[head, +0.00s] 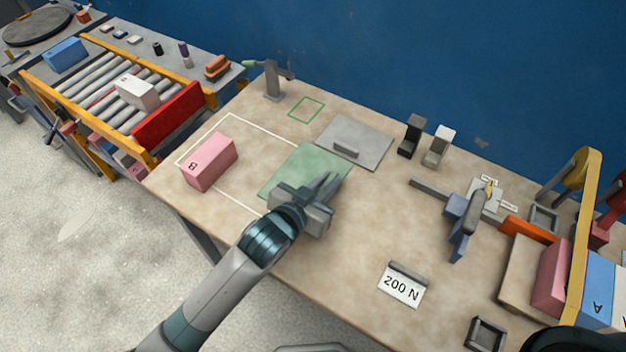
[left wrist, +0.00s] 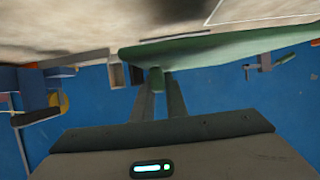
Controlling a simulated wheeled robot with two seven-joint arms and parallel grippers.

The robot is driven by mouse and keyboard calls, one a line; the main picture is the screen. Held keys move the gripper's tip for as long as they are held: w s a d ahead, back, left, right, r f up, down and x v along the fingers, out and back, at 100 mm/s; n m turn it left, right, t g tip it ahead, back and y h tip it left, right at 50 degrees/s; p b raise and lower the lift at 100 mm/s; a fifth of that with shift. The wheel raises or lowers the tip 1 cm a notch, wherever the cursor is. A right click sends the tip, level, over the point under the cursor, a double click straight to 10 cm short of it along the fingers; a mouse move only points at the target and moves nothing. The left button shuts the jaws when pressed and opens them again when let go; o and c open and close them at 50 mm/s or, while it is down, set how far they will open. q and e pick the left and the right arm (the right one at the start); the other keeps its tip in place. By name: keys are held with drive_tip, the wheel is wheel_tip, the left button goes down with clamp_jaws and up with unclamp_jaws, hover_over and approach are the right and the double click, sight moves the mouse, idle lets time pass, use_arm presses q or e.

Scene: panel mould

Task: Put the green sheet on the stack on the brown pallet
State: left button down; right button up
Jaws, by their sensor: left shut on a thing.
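The green sheet (head: 298,168) is a thin, pale green panel over the middle of the table, partly covering the white outline. My left gripper (head: 328,181) is at its near right edge, shut on a small green grip part of the sheet (left wrist: 215,47), which shows between the fingertips in the left wrist view. Whether the sheet touches the table is hard to tell. A light brown slab (head: 518,276) at the right, with a pink block (head: 552,277) at its right, may be the brown pallet; no stack of sheets is clear there. My right gripper is not in view.
A grey plate with a handle (head: 357,135) lies just behind the sheet. A pink box (head: 209,162) stands to the left. Black and white blocks, a blue-grey fixture (head: 462,222), a 200 N card (head: 401,286) and a yellow frame (head: 583,245) stand to the right.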

use_arm(q)
drive_tip(key=shift+s+d+r, duration=0.7)
drive_tip(key=shift+s+d, duration=0.05)
drive_tip(key=shift+s, duration=0.1)
drive_tip(key=shift+w, duration=0.1)
drive_tip(key=shift+w+a+r, duration=0.15)
drive_tip(key=w+a+r+n+t+y+b, duration=0.1)
drive_tip(key=w+a+r+n+y, duration=0.2)
drive_tip(key=a+r, duration=0.9)
drive_tip(key=w+a+r+n+t+y+b, duration=0.1)
drive_tip(key=w+a+r+n+y+b, duration=0.1)
drive_tip(key=w+a+r+n+y, duration=0.2)
drive_tip(key=w+a+r, duration=0.2)
drive_tip(key=a+r, duration=0.2)
drive_tip(key=a, duration=0.2)
drive_tip(key=w+a+r+y, duration=0.1)
drive_tip(key=a+r, duration=0.2)
drive_tip(key=a, duration=0.3)
drive_tip(key=shift+w+r+t, duration=0.3)
drive_tip(key=shift+w+r, duration=0.05)
drive_tip(key=shift+w, duration=0.05)
